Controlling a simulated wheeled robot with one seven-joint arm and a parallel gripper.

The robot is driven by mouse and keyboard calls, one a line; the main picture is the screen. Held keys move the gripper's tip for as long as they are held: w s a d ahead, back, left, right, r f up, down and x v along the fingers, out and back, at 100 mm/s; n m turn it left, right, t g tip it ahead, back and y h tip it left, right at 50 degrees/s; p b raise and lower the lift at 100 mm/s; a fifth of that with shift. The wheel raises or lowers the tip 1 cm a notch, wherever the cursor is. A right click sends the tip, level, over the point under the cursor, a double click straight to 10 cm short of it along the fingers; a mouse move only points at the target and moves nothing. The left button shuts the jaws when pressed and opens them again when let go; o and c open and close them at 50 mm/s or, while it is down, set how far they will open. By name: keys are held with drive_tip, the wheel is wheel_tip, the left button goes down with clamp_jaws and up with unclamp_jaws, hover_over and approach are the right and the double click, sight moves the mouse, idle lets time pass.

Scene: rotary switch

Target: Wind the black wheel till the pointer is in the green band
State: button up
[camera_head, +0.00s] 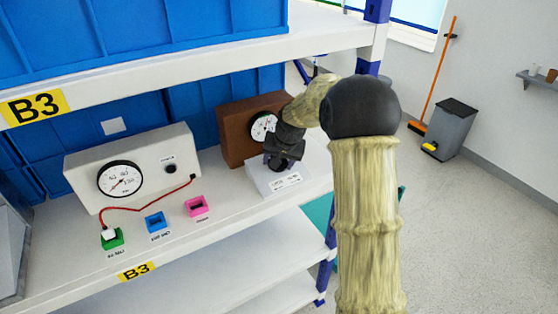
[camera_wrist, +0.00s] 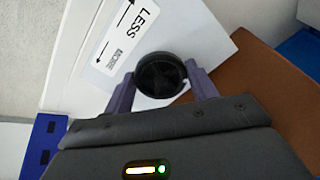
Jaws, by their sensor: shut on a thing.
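The black wheel (camera_wrist: 160,75) sits on a white base (camera_wrist: 215,45) with a label reading LESS and MORE with arrows (camera_wrist: 122,35). My gripper (camera_wrist: 158,80) is shut on the wheel, one purple finger on each side. In the head view my gripper (camera_head: 282,160) comes down over the white base (camera_head: 262,182) and hides most of the wheel. Behind it a brown box (camera_head: 232,133) carries a round white dial (camera_head: 261,127), partly covered by my arm. I cannot make out its pointer or a green band.
To the left stands a white box (camera_head: 90,165) with a gauge (camera_head: 120,179), a black knob (camera_head: 170,168) and a red cable (camera_head: 150,208). Green (camera_head: 112,243), blue (camera_head: 155,222) and pink (camera_head: 197,206) sockets line the shelf. Blue crates (camera_head: 180,25) stand above and behind.

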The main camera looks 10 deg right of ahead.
drive_tip(key=m+p, duration=0.1)
drive_tip(key=m, duration=0.2)
drive_tip(key=shift+a+r+m, duration=0.1)
drive_tip(key=shift+m, duration=0.3)
drive_tip(key=m+p, duration=0.1)
drive_tip(key=m, duration=0.2)
drive_tip(key=shift+m, duration=0.3)
drive_tip(key=m+p, duration=0.3)
drive_tip(key=m, duration=0.1)
drive_tip(key=shift+w+r, duration=0.1)
drive_tip(key=shift+w, duration=0.05)
drive_tip(key=shift+m+p, duration=0.55)
drive_tip(key=shift+m, duration=0.65)
drive_tip(key=o, duration=1)
